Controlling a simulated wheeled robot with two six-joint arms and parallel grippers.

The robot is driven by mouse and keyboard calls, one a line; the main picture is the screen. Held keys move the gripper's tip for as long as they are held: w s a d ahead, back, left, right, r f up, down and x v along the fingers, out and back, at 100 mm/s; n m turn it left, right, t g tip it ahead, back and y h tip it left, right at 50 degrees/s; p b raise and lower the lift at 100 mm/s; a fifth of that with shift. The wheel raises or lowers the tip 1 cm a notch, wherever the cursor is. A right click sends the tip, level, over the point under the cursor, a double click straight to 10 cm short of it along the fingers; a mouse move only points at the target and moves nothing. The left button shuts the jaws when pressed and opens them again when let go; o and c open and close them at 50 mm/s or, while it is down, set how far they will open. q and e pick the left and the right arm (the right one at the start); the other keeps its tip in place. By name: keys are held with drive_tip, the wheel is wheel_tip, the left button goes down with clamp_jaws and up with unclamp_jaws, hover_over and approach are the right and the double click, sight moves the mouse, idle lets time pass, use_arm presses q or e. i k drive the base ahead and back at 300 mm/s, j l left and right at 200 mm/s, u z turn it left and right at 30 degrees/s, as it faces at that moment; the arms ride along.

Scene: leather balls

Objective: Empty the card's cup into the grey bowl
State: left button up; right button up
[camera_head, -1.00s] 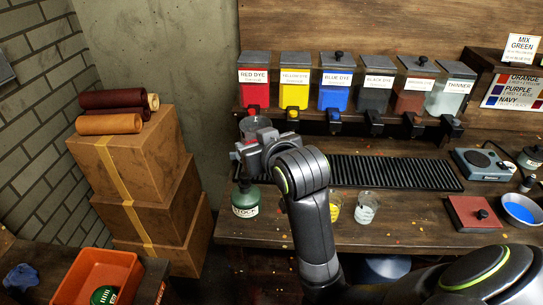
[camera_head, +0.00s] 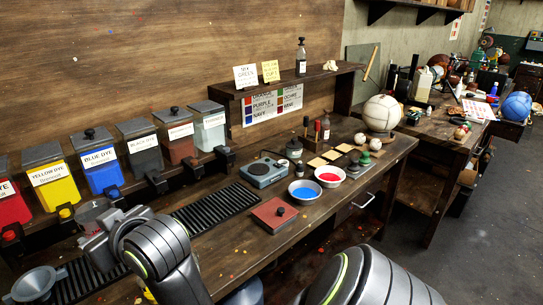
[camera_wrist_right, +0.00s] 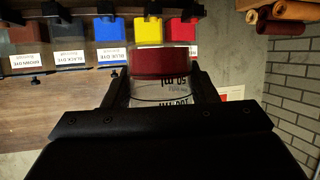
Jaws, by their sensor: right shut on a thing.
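My right gripper (camera_head: 92,222) is at the left of the bench, in front of the dye bins. In the right wrist view the gripper (camera_wrist_right: 163,92) is shut on a clear measuring cup (camera_wrist_right: 165,93) with a deep red band of contents. A white bowl (camera_head: 293,197) with blue inside and another bowl (camera_head: 344,182) with red inside stand on the bench. A white card (camera_head: 246,76) reading "MIX GREEN" and a yellow card (camera_head: 270,70) stand on the shelf. My left gripper is out of view.
Dye bins (camera_head: 98,170) line the back wall. A pale ball (camera_head: 382,113) stands at the bench's far end.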

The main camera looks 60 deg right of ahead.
sight(304, 192)
drive_tip(key=z, duration=1)
drive_tip(key=i+l+z, duration=0.1)
drive_tip(key=i, duration=0.25)
drive_tip(key=i+l+z, duration=0.1)
drive_tip(key=i+l, duration=0.35)
drive_tip(key=i, duration=0.35)
drive_tip(key=z, duration=0.05)
